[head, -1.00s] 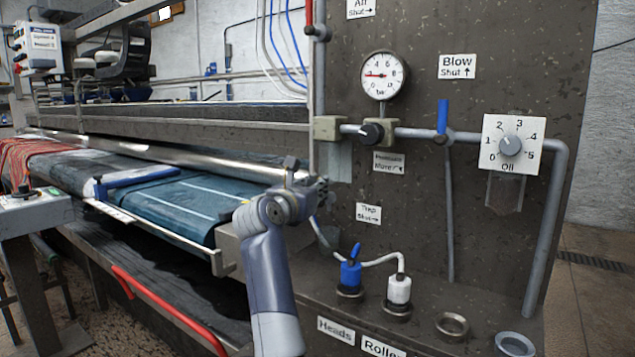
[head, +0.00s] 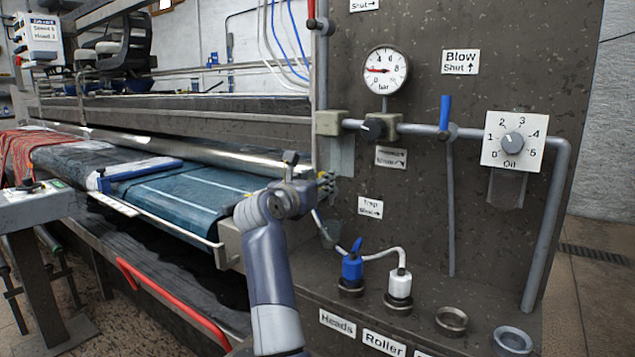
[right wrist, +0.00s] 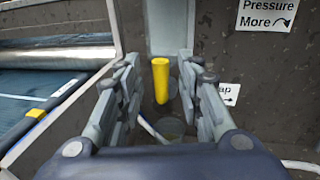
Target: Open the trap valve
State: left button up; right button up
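The trap valve's yellow handle (right wrist: 160,80) stands upright in the right wrist view, in front of a grey bracket. My right gripper (right wrist: 162,88) is open, with one finger on each side of the handle and a gap to both. How far the handle reaches between the fingers is hard to tell. In the head view my right gripper (head: 318,186) is at the panel's left edge and mostly hides the handle. The trap label (head: 370,207), with "Shut" and an arrow to the right, is just right of it. My left gripper is not in view.
A cup-like drain (right wrist: 172,127) sits below the handle. Blue (head: 352,265) and white (head: 399,285) hose plugs stand on the ledge to the right. The pressure knob (head: 374,128) and blue blow lever (head: 445,115) are higher up. The roller machine (head: 190,195) lies left.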

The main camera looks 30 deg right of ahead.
jog(key=v, duration=0.7)
jog(key=shift+a, duration=0.25)
jog(key=shift+s, duration=0.1)
